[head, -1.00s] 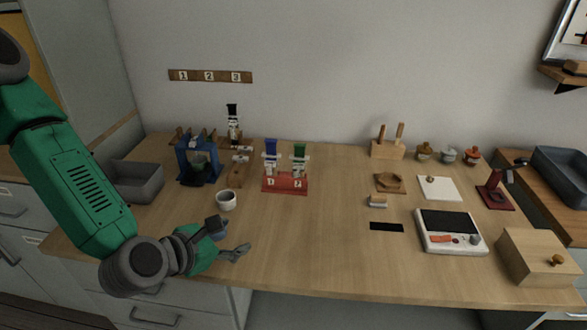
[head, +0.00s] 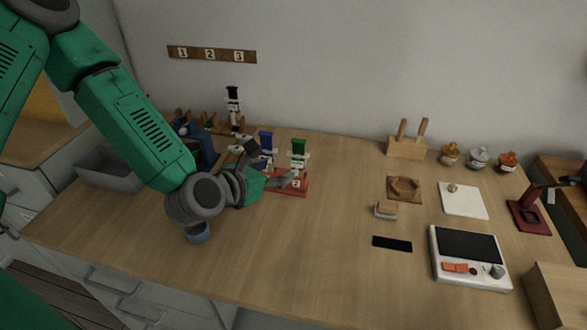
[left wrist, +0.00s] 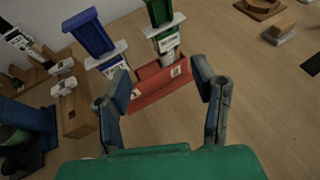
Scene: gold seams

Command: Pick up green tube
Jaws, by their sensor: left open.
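The green tube (head: 299,148) stands upright in the red rack (head: 303,188), in its right-hand place. In the left wrist view the green tube (left wrist: 161,14) is at the top, beyond the fingers, with a white collar and a label below its green top. A blue tube (head: 265,140) stands to its left in the same rack. My left gripper (head: 268,165) is open and empty, just in front of the rack; in the left wrist view its fingers (left wrist: 160,90) are spread with the red rack showing between them. My right gripper is not in view.
A black-topped tube (head: 233,96) stands behind on a wooden stand. A blue device (head: 207,148) and a grey bin (head: 98,168) are at the left. A white scale-like device (head: 470,258) and a wooden block with pegs (head: 406,146) are at the right. The front middle is clear.

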